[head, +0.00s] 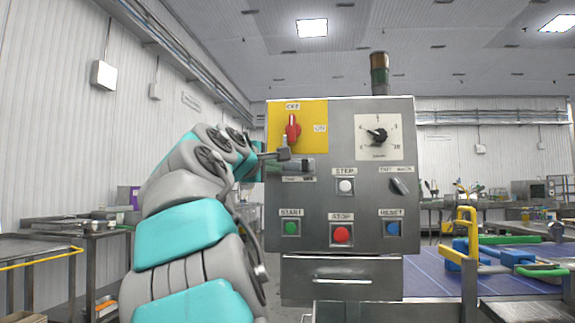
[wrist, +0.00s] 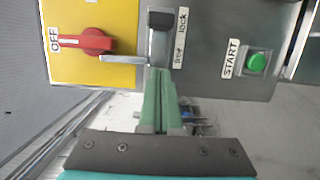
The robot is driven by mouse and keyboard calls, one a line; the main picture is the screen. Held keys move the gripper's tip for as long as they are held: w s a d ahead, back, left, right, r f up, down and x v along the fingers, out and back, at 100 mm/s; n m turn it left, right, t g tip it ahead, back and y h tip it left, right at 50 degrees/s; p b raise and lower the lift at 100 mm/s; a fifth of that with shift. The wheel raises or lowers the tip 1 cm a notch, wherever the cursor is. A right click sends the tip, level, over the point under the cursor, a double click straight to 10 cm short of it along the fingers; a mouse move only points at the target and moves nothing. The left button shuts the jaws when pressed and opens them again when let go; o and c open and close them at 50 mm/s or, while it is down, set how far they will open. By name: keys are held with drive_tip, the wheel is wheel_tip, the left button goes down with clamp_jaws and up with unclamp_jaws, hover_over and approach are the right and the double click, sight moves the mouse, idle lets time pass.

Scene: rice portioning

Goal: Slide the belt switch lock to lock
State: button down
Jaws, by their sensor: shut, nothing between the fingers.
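The belt switch lock is a small slide on the grey control panel, below the yellow plate. Its dark knob (wrist: 160,20) is beside the word "lock" in the wrist view, and the dark slide (head: 306,165) also shows in the head view. A bare metal strip (wrist: 158,47) lies beside "free", with a metal tab (wrist: 122,60) reaching toward the red rotary switch (wrist: 85,42). The red switch (head: 293,128) points toward OFF. My gripper (wrist: 158,70) is shut and empty, its green fingertips at the free end of the slide. Whether they touch it I cannot tell.
The panel also carries a green START button (head: 291,228), a red STOP button (head: 341,235), a blue RESET button (head: 392,228) and a dial (head: 377,136). A blue conveyor belt (head: 445,275) and a yellow frame (head: 459,235) stand at right.

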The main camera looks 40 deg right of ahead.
drive_tip(key=v, duration=0.9)
drive_tip(key=shift+s+b, duration=0.35)
drive_tip(key=shift+b, duration=0.1)
drive_tip(key=shift+a+r, duration=0.1)
drive_tip(key=shift+a, duration=0.05)
